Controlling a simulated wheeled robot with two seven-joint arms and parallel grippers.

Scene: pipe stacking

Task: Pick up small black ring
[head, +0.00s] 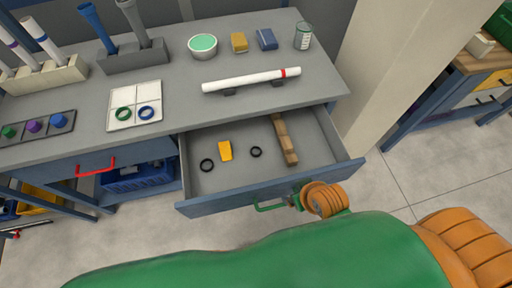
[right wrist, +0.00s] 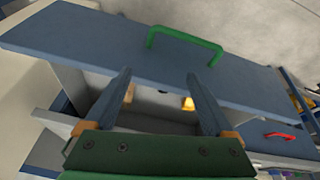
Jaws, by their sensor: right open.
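The small black ring (head: 255,152) lies flat in the open drawer, right of a yellow block. A larger black ring (head: 207,165) lies left of that block. My right gripper (right wrist: 159,74) is open and empty in the right wrist view, its two fingers apart over the drawer. In the head view my right wrist is at the drawer's front right edge, by the green handle, and the fingers are hard to make out. A tiny dark spot between the fingers in the right wrist view is too small to identify. My left gripper is not in view.
The drawer (head: 270,187) also holds the yellow block (head: 225,151) and a brown wooden bar (head: 285,139). Its green handle (right wrist: 185,34) sticks out in front. A white pipe (head: 250,81) rests on the worktop above. A pillar (head: 385,60) stands to the right.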

